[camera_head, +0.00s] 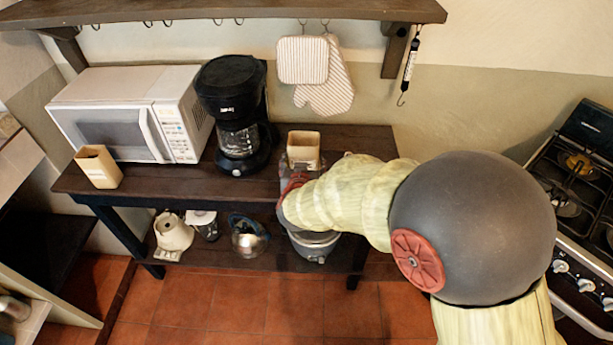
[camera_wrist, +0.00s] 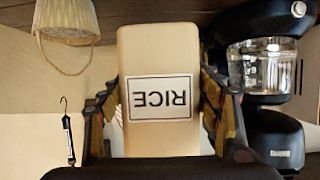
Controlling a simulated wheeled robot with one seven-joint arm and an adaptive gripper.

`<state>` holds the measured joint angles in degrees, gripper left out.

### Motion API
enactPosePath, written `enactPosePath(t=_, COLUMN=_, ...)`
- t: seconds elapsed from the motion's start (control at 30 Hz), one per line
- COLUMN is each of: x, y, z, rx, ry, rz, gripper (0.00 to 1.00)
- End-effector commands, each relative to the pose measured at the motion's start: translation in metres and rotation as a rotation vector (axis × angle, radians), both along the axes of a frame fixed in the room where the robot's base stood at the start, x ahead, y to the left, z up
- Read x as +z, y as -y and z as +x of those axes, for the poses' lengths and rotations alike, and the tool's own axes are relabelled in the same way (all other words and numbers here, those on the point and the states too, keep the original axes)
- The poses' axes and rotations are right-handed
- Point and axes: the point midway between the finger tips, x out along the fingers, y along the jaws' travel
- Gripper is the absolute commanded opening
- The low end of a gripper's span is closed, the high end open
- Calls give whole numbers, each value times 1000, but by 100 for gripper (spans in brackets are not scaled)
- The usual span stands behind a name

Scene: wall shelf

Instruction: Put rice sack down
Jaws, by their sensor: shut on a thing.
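The rice sack (camera_wrist: 158,60) is a cream block with a framed RICE label, which reads upside down in the wrist view. My gripper (camera_wrist: 162,100) is shut on it, one finger on each side. In the head view the sack (camera_head: 303,150) is upright over the right part of the dark wooden table (camera_head: 225,189), right of the coffee maker. My gripper (camera_head: 296,180) is partly hidden there behind my arm. I cannot tell whether the sack's base touches the table.
The black coffee maker (camera_head: 236,110) is close left of the sack. A microwave (camera_head: 135,112) and another cream container (camera_head: 98,167) stand farther left. Striped mitts (camera_head: 325,75) hang above. A kettle (camera_head: 248,237) and pots are on the lower shelf. A stove (camera_head: 580,190) is right.

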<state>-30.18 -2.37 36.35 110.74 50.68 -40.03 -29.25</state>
Motion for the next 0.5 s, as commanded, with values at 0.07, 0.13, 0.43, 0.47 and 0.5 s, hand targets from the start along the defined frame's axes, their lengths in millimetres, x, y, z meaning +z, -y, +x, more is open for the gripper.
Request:
enactPosePath(t=0.07, x=-18, y=3, z=11, rx=-2, ry=0, rz=0, gripper=23)
enactPosePath(t=0.13, x=-25, y=4, z=18, rx=-1, ry=1, rz=0, gripper=23)
enactPosePath(t=0.43, x=-40, y=7, z=32, rx=1, ry=1, rz=1, gripper=23)
enactPosePath(t=0.47, x=-43, y=8, z=34, rx=0, ry=1, rz=1, gripper=23)
enactPosePath(t=0.5, x=-50, y=8, z=35, rx=0, ry=-1, rz=0, gripper=23)
